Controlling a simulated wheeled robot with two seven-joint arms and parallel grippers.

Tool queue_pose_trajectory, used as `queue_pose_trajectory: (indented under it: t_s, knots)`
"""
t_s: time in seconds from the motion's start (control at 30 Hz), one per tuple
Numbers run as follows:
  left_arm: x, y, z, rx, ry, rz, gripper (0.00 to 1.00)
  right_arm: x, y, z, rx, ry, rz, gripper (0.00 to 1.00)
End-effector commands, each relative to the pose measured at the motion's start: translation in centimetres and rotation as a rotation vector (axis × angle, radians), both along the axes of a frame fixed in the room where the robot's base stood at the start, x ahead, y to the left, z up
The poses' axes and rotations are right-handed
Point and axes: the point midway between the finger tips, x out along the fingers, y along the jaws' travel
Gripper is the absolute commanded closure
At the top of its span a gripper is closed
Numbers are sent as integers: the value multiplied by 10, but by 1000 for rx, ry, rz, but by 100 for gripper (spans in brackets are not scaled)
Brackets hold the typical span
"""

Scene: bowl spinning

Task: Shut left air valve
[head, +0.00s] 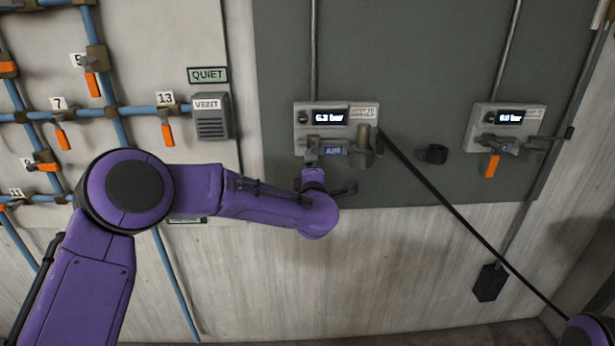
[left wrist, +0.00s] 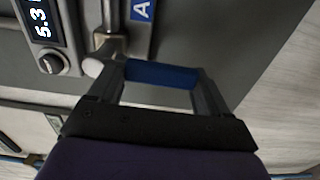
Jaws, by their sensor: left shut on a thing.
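The left air valve unit (head: 336,128) is a light grey box on the dark panel, with a lit bar readout and a blue AIR label (head: 334,151). The first digit of its readout is hard to tell between 5 and 6; the readout (left wrist: 42,20) also shows in the left wrist view. My left gripper (head: 316,176) is at the valve just under this box. In the left wrist view a blue handle (left wrist: 160,74) lies between its two fingers, and it is shut on it. In the head view my gripper and wrist hide the handle. My right gripper is out of view.
A second air unit (head: 503,127) on the right reads 0.0 bar, with an orange handle (head: 491,165) hanging down. A black hose (head: 450,205) runs down right from the left unit. An empty black holder (head: 433,154) sits between. Blue pipes with orange valves and a vent (head: 211,117) are at left.

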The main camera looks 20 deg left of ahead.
Motion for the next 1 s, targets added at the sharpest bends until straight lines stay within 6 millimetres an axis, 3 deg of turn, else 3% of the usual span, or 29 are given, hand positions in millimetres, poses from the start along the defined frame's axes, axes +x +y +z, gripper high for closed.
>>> queue_pose_trajectory:
  t_s: [0.57,0.6,0.63,1.0]
  knots:
    - [1,-2,0,-29,-11,-1,77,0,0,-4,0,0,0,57]
    - [1,-2,0,-29,-11,-1,12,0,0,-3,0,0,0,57]
    - [1,-2,0,-29,-11,-1,2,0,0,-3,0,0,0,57]
    - [-5,-4,-1,-26,-9,-1,1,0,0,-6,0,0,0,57]
